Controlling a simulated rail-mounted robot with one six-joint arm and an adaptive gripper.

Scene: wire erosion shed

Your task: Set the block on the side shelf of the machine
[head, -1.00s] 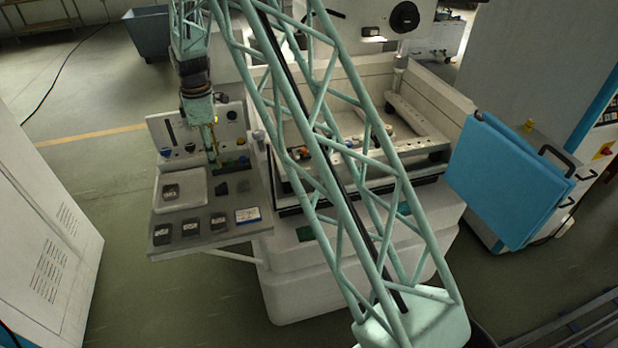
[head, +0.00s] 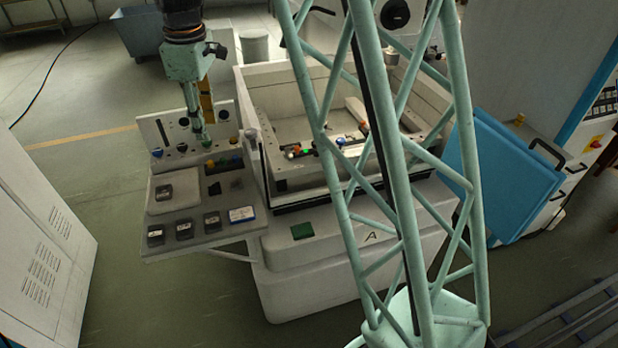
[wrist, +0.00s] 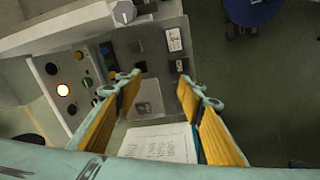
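The side shelf (head: 190,242) juts from the machine's left side. On it, a block with a pale label (head: 164,191) lies in a shallow white tray (head: 160,207). A small dark block-like piece (head: 214,188) and a dark patch (head: 237,184) lie right of the tray. Several dark labelled blocks (head: 184,230) line the front edge. I cannot tell which block the task means. My gripper (head: 203,138) is above the shelf's back part, pointing down. In the wrist view my gripper (wrist: 163,84) has its yellow-padded fingers apart, nothing between them; the fingers hide part of the shelf.
A control panel (head: 170,130) with knobs and a lit lamp (wrist: 63,90) stands along the shelf's back. A white-blue card (head: 242,214) lies at its right. The machine's tank (head: 290,93) holds small coloured parts (head: 307,151). A vented cabinet (head: 45,240) stands left, across open floor.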

